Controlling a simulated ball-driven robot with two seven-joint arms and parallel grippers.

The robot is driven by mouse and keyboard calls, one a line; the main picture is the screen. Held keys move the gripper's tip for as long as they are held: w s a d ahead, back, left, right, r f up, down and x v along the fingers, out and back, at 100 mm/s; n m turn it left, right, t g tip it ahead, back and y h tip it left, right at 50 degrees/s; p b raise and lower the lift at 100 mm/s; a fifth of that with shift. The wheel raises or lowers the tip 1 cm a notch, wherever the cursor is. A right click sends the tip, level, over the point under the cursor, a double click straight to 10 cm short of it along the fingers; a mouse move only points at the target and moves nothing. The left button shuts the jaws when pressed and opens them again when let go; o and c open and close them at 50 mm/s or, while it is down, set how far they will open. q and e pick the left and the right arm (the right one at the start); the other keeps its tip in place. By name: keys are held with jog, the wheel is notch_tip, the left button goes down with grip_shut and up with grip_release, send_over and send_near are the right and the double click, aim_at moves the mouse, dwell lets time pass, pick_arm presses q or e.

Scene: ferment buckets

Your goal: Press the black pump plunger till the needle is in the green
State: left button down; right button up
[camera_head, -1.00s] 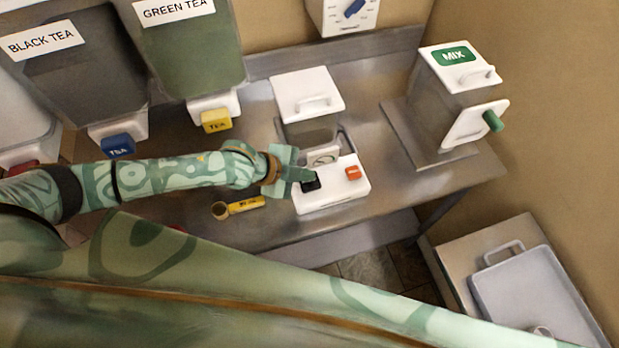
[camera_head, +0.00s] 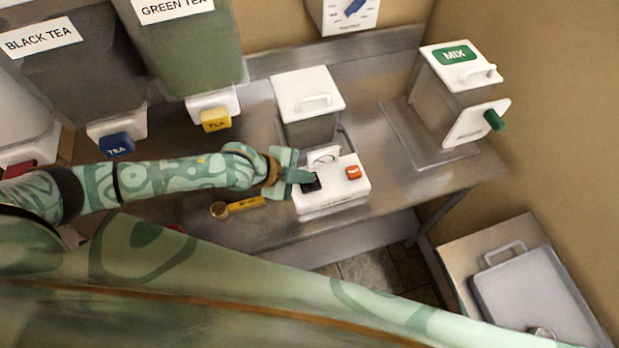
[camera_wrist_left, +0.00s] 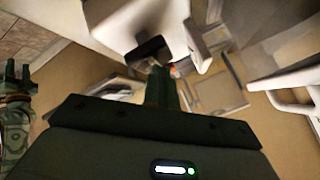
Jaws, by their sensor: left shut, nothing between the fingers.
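The black pump plunger (camera_head: 312,185) sits at the left end of a white pump base (camera_head: 335,197) on the steel counter. My left gripper (camera_head: 304,177) is shut and empty, its fingertips at the top of the plunger. They look to be touching it, but I cannot be sure. A small round gauge (camera_head: 323,156) stands behind the plunger; its needle and green zone are too small to read. In the left wrist view the shut fingers (camera_wrist_left: 162,86) point at the dark plunger (camera_wrist_left: 150,49). A green patterned arm end, likely my right gripper (camera_wrist_left: 18,72), shows at the left edge.
An orange-red button (camera_head: 353,172) sits right of the plunger. A white-lidded container (camera_head: 308,95) stands behind. Tea dispensers (camera_head: 190,50) stand at the back left, the MIX box (camera_head: 455,85) at right, and a grey tray (camera_head: 530,290) lower right.

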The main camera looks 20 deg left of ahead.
pick_arm(q)
jog(key=shift+f+b, duration=0.6)
jog(key=shift+f, duration=0.5)
dwell(0.6)
jog(key=shift+r, duration=0.1)
jog(key=shift+r+p, duration=1.95)
jog(key=shift+p, duration=0.2)
notch_tip(320, 180, up, 5)
jog(key=p, duration=0.5)
dwell(1.8)
